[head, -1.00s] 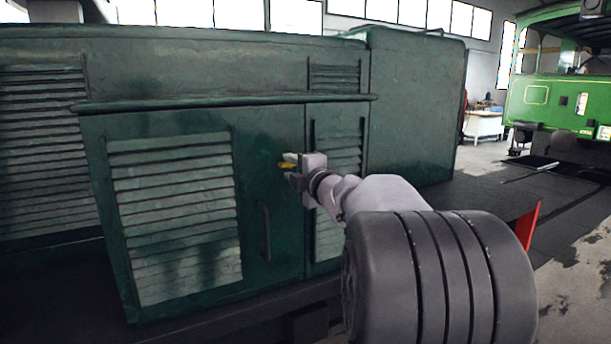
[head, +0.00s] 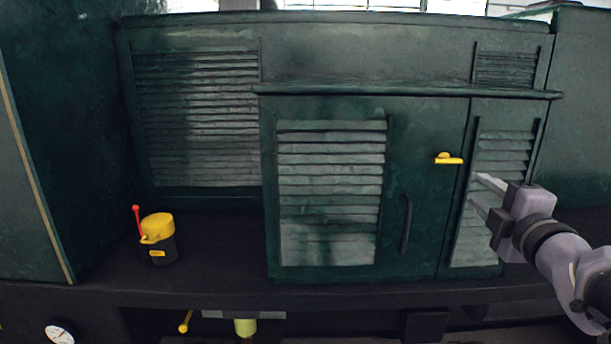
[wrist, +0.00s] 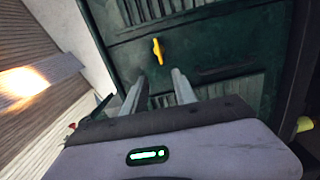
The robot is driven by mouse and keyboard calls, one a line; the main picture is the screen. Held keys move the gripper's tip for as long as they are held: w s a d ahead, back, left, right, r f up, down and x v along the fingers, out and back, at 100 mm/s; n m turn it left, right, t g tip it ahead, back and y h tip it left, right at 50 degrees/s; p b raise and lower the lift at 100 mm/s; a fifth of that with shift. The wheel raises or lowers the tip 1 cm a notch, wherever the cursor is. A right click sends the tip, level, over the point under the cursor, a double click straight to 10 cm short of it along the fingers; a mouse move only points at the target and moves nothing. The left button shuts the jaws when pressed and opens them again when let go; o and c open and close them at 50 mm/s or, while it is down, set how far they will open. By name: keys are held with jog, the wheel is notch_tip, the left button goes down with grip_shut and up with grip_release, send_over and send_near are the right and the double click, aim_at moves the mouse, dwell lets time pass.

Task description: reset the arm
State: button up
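My gripper (head: 477,189) is at the right in the head view, in front of the green cabinet's narrow louvred door. Its two pale fingers are apart with nothing between them. In the wrist view my gripper (wrist: 158,82) also shows spread, empty fingers. A yellow latch handle (head: 447,158) lies roughly horizontal on the dark green door, up and left of the fingertips and apart from them. The latch handle also shows beyond the fingers in the wrist view (wrist: 157,51).
The green cabinet (head: 425,130) has louvred panels and a dark vertical door handle (head: 406,224). A yellow and black canister (head: 158,240) with a red lever stands on the dark ledge at left. A gauge (head: 60,333) and a yellow valve lever (head: 186,321) are below the ledge.

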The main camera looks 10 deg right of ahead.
jog(key=s+a+f+m+g+y, duration=0.2)
jog(key=s+a+f+m+g, duration=0.2)
jog(key=a, duration=0.7)
jog(key=s+a+f+m+g+y, duration=0.2)
jog(key=s+a+f+m, duration=0.5)
jog(key=a, duration=0.5)
jog(key=s+a+f+m+g+y, duration=0.2)
jog(key=s+a+f+m+g, duration=0.3)
jog(key=a+f+m, duration=0.3)
jog(key=s+a, duration=0.1)
jog(key=a, duration=0.2)
jog(key=shift+a+f+g+y, duration=0.25)
jog(key=shift+f+g+y, duration=0.05)
jog(key=shift+f, duration=0.1)
